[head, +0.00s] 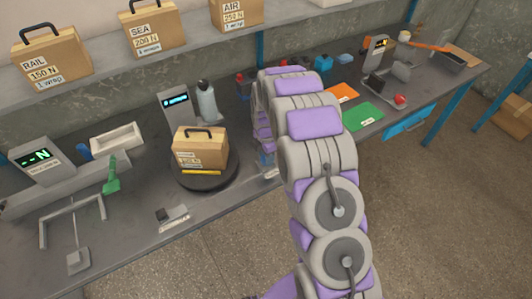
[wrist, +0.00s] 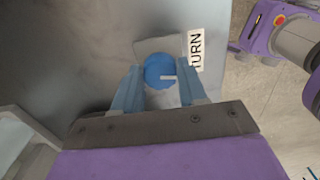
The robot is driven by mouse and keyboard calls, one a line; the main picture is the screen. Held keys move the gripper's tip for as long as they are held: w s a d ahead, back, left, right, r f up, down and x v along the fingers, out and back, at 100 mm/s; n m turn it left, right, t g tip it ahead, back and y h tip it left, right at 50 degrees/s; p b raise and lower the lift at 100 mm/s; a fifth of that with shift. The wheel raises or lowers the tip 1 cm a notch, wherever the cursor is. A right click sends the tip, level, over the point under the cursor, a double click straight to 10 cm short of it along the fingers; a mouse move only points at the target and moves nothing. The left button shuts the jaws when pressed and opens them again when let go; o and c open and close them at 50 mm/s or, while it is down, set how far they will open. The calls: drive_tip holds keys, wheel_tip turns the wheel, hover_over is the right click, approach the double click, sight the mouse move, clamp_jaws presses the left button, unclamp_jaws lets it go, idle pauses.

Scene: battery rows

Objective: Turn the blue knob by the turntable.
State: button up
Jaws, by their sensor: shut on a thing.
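The dark round turntable (head: 207,184) stands left of my arm and bears a cardboard box (head: 200,152) with a black handle and a yellow strip below.
A white label (wrist: 196,50) reading "URN" lies beside the knob. A grey device with a blue display (head: 175,105) and a grey bottle (head: 207,102) stand behind the turntable. A green mat (head: 363,117) lies right of my arm. Labelled boxes stand on the shelf above.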

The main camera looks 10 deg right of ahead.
drive_tip(key=m+p, duration=0.4)
drive_tip(key=m, duration=0.1)
drive_tip(key=shift+r+m, duration=0.2)
drive_tip(key=shift+m, duration=0.1)
drive_tip(key=m+p, duration=0.2)
drive_tip(key=m, duration=0.3)
drive_tip(key=m+p, duration=0.2)
drive_tip(key=m, duration=0.3)
drive_tip(key=shift+m, duration=0.4)
drive_tip(key=m+p, duration=0.1)
drive_tip(key=m, duration=0.5)
drive_tip(key=shift+a+f, duration=0.1)
drive_tip(key=shift+f, duration=0.05)
drive_tip(key=m, duration=0.5)
drive_tip(key=shift+m, duration=0.4)
drive_tip(key=m+b, duration=0.1)
drive_tip(key=m, duration=0.5)
drive_tip(key=m+b, duration=0.2)
drive_tip(key=m, duration=0.4)
drive_tip(key=shift+m, duration=0.3)
drive_tip(key=shift+w+m+b, duration=0.15)
drive_tip(key=shift+m+b, duration=0.5)
drive_tip(key=shift+m, duration=1.65)
